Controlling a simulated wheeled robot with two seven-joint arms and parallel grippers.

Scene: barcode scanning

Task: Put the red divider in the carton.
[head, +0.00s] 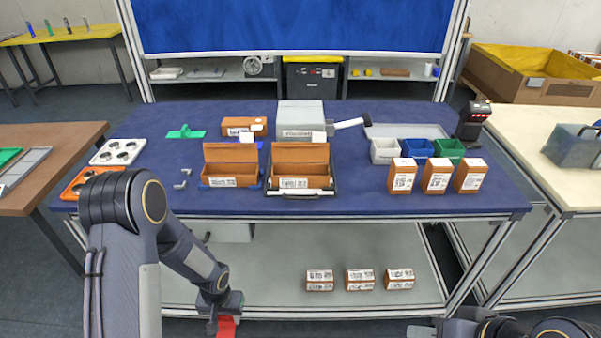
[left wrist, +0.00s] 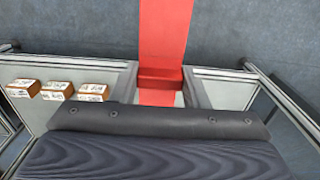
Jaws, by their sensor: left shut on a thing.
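The red divider (head: 227,327) hangs below my left gripper (head: 224,308), which is shut on it in front of the table, below tabletop height. In the left wrist view the red divider (left wrist: 165,35) is a long flat strip running up to the top edge. Two open brown cartons with raised lids stand on the blue table: a left carton (head: 232,182) and a right carton (head: 301,184) in a dark frame. I cannot see into them fully. Only part of my right arm shows at the bottom right; its fingertips are not clear.
The blue tabletop (head: 350,205) has a clear front strip. A closed brown box (head: 244,126) and a grey machine (head: 300,114) stand behind the cartons. Small bins (head: 417,148), brown boxes (head: 437,180) and a scanner (head: 474,119) stand right. Boxes (head: 360,279) lie on the lower shelf.

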